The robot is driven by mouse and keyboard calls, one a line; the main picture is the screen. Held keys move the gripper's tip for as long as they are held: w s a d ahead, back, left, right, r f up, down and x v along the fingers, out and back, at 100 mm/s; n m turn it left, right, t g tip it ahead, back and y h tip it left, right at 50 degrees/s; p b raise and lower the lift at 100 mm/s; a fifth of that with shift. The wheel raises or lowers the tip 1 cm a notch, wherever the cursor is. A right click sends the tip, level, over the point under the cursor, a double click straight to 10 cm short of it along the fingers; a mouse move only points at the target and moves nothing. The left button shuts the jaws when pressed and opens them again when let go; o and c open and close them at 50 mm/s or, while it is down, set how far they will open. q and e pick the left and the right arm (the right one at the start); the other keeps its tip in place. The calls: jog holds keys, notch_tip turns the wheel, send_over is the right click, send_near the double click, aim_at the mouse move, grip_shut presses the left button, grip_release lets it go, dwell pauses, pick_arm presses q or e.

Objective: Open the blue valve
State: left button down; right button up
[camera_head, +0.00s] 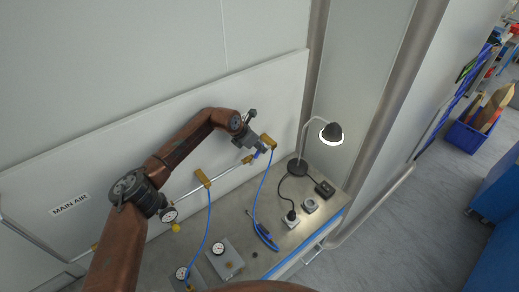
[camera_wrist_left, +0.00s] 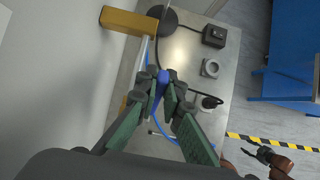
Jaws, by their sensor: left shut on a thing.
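The blue valve handle (camera_wrist_left: 160,88) is a small blue lever below a brass-coloured block (camera_wrist_left: 130,22). My left gripper (camera_wrist_left: 162,92) is shut on the handle, its fingertips on either side of it. In the head view, the left gripper (camera_head: 261,151) is at the right end of the pipe on the white panel, next to the brass block (camera_head: 268,140); the handle is mostly hidden there. My right gripper (camera_wrist_left: 268,156) shows small and dark at the lower right of the left wrist view, away from the valve; its jaws are unclear.
A second brass block (camera_head: 203,178) with a blue hose sits further left on the pipe. The metal bench (camera_head: 243,248) holds gauges (camera_head: 218,248), a lit lamp (camera_head: 331,133), a loose blue hose and small dark boxes. The panel is labelled MAIN AIR.

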dwell(0.4)
pick_arm(q)
jog(key=c, duration=2)
grip_release()
jog(key=shift+c, duration=0.2)
jog(key=v, duration=1.2)
jog(key=shift+w+d, duration=0.1)
